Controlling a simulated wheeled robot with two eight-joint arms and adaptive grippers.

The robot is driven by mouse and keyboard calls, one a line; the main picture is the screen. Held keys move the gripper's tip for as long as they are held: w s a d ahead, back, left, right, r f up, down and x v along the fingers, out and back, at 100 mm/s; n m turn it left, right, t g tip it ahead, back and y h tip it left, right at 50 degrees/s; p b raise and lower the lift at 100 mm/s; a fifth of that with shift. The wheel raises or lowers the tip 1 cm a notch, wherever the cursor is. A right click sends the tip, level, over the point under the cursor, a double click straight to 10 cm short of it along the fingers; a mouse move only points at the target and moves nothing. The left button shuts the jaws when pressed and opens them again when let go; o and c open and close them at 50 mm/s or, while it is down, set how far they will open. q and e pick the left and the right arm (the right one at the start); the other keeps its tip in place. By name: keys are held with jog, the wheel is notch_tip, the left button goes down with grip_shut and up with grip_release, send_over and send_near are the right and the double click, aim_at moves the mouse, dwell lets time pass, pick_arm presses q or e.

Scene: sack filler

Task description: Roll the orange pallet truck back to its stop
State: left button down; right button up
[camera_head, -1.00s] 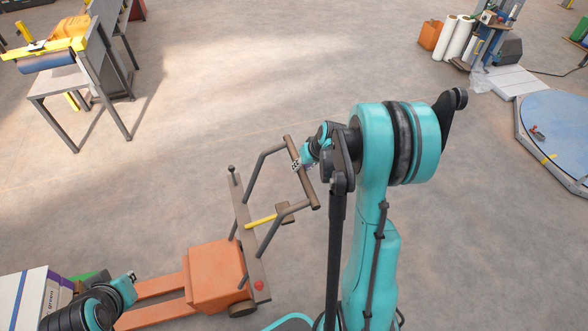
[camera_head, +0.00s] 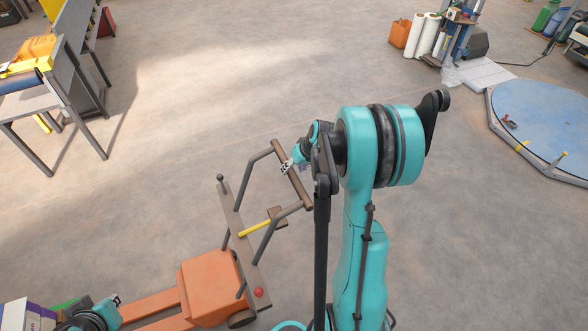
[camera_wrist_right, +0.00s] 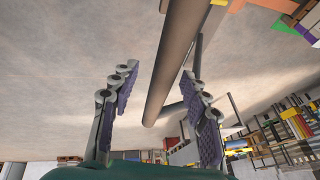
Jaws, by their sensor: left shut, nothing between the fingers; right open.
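The orange pallet truck (camera_head: 209,286) stands at lower left in the head view, its forks running left. Its grey-brown tubular handle frame rises on the right, with a top crossbar (camera_head: 293,175), a yellow lever and a red knob. My right gripper (camera_head: 288,166) is at that crossbar. In the right wrist view the bar (camera_wrist_right: 178,60) passes between the open fingers of my right gripper (camera_wrist_right: 160,110); the fingers do not look closed on it. My left gripper (camera_head: 115,299) is shut and empty at lower left, above the forks; its fingers are barely visible.
A white box (camera_head: 22,316) stands at the lower left corner, by the forks. A grey table (camera_head: 40,102) is at upper left, and a blue round platform (camera_head: 545,125) at right. White rolls (camera_head: 428,35) and an orange bin stand at the back. The middle floor is clear.

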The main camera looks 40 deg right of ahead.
jog(key=v, duration=1.1)
jog(key=shift+r, duration=0.2)
jog(key=shift+s+d, duration=0.1)
jog(key=s+a+n+b, duration=0.1)
jog(key=s+a, duration=0.2)
jog(key=a, duration=0.5)
jog(key=s+a+f+n+t+b, duration=0.1)
jog(key=s+a, duration=0.3)
jog(key=a, duration=0.4)
jog(key=s+a+n+t+h+b, duration=0.1)
jog(key=s+a+b, duration=0.2)
jog(key=a, duration=0.4)
jog(key=shift+s+a+f, duration=0.15)
jog(key=shift+s+a, duration=0.25)
jog(key=shift+s, duration=0.15)
